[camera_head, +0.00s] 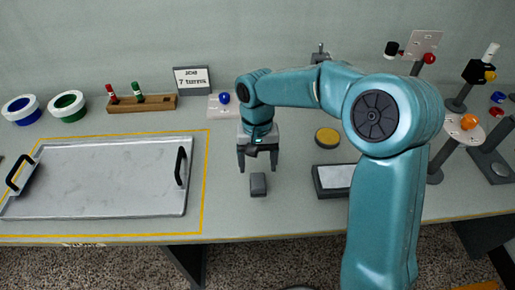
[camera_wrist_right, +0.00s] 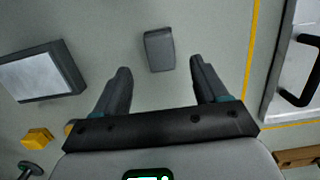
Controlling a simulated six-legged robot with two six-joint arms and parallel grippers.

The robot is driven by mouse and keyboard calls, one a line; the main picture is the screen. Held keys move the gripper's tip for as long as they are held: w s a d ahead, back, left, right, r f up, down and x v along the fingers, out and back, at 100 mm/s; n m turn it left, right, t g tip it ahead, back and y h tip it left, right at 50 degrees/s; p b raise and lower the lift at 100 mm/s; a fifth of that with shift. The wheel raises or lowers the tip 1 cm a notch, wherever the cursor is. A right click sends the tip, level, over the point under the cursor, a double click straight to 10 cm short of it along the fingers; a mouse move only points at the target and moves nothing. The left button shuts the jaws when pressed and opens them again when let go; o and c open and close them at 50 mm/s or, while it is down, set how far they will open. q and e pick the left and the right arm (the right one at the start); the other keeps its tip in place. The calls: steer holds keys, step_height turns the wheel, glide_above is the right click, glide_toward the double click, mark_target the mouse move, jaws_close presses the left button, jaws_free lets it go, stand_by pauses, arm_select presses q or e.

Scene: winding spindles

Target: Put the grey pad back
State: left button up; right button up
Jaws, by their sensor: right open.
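The grey pad (camera_head: 258,184), a small dark grey block, lies on the table near the front edge, right of the metal tray. It also shows in the right wrist view (camera_wrist_right: 159,50), lying beyond and roughly between my fingertips. My right gripper (camera_head: 257,163) points down just behind the pad in the head view. Its two fingers are spread, with nothing between them, and appear apart from the pad. In the right wrist view the open fingers (camera_wrist_right: 160,68) show from above. My left gripper is not in view.
A metal tray (camera_head: 110,170) with black handles lies left inside a yellow outline. A dark-framed box (camera_head: 318,187) with a pale top stands to the right. A yellow-topped disc (camera_head: 327,136) is behind it. A wooden peg rack (camera_head: 142,104) and spindle stands (camera_head: 462,126) stand farther off.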

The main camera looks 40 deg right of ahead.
mark_target(257, 174)
steer(key=r, duration=0.5)
steer(key=shift+w+d, duration=0.2)
steer(key=shift+w, duration=0.15)
steer(key=shift+f, duration=0.1)
